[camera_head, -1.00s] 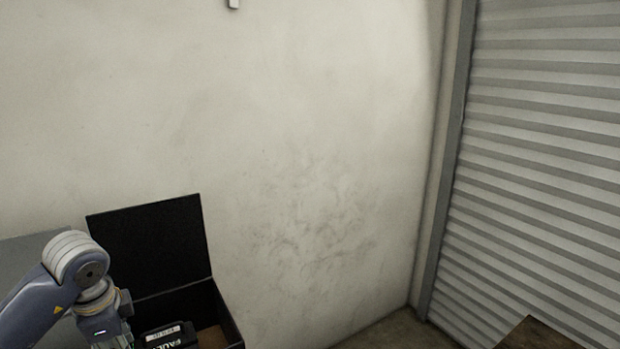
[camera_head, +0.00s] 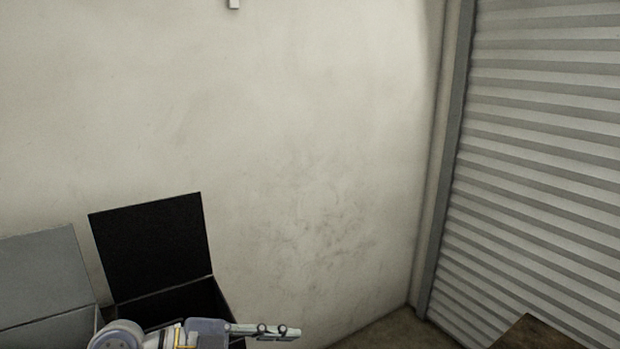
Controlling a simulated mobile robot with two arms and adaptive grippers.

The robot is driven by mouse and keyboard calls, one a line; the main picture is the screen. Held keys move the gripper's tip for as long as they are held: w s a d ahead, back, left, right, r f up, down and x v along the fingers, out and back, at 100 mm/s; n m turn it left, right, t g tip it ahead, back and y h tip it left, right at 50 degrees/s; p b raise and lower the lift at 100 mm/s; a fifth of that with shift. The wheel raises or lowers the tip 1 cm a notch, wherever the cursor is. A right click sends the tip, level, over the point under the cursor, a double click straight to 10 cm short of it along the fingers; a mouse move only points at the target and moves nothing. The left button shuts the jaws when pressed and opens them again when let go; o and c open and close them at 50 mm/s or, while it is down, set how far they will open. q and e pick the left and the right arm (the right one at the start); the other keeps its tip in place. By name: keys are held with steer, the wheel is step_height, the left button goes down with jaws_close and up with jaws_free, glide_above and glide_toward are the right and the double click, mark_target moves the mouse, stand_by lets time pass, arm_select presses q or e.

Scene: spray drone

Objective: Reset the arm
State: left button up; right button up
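My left arm comes in at the bottom left in the head view. Its gripper (camera_head: 280,331) points right, just past the front right of the open black box (camera_head: 152,247). The fingers show nearly edge-on, so I cannot tell whether they are open or shut. I see nothing hanging from them. The box's lid stands up against the wall, and its inside is mostly hidden by my arm. My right gripper is not in view.
An open grey box (camera_head: 45,275) stands left of the black box, by the wall. A brown wooden surface (camera_head: 537,334) shows at the bottom right, before a ribbed metal shutter (camera_head: 545,170). The space between the gripper and that surface looks clear.

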arm_select(q)
step_height(320, 180, up, 10)
steer(key=n+t+h, duration=0.2)
steer(key=t+h, duration=0.3)
steer(key=t, duration=0.1)
steer(key=w+a+n+t+y, duration=0.3)
steer(key=a+n+t+y, duration=0.5)
steer(key=n+t, duration=0.3)
steer(key=a+f+n+g+y, duration=0.4)
steer(key=a+f+n+y, duration=0.65)
steer(key=f, duration=0.45)
steer(key=s+f+m+g+y, duration=0.2)
steer(key=s+f+g, duration=0.5)
steer(key=s+f, duration=0.5)
steer(key=s+d+f+m+g+h, duration=0.25)
steer(key=s+f+g, duration=0.35)
steer(key=s+f, duration=0.45)
steer(key=s+f+g+b, duration=0.1)
steer(key=s+f+g, duration=0.15)
steer(key=f, duration=2.35)
steer(key=s+a+f+b, duration=0.1)
steer(key=s+a+f, duration=0.1)
steer(key=s+f, duration=1.5)
steer(key=shift+s+a+g+y, duration=0.35)
steer(key=shift+y, duration=0.05)
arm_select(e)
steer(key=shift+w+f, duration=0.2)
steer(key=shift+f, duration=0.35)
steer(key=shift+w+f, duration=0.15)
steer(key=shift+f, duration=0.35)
